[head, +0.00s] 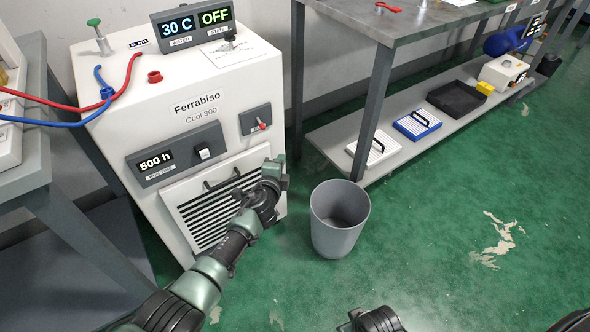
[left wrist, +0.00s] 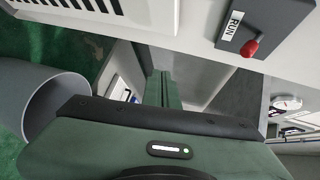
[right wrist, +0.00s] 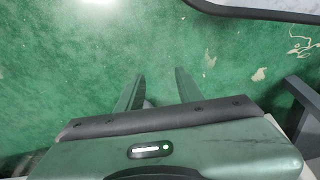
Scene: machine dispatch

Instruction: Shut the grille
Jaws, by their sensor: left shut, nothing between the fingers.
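The grille (head: 196,222) is a white panel with dark slats and a dark handle (head: 222,180), low on the front of the white Ferrabiso machine (head: 135,125). I cannot tell whether it sits fully flush. Part of it shows at the top left of the left wrist view (left wrist: 140,12). My left gripper (head: 279,163) is at the grille's right edge, hiding its lower right part; contact is unclear. Its fingers (left wrist: 163,78) are together and empty. My right gripper (head: 374,319) is low in the head view, away from the machine. Its fingers (right wrist: 159,78) are apart and empty over the floor.
A grey bin (head: 340,235) stands on the green floor just right of my left gripper. A grey table (head: 400,25) with a lower shelf (head: 345,135) holding filters and boxes is at the right. A red RUN switch (head: 262,126) sits above the grille. Floor is open at right.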

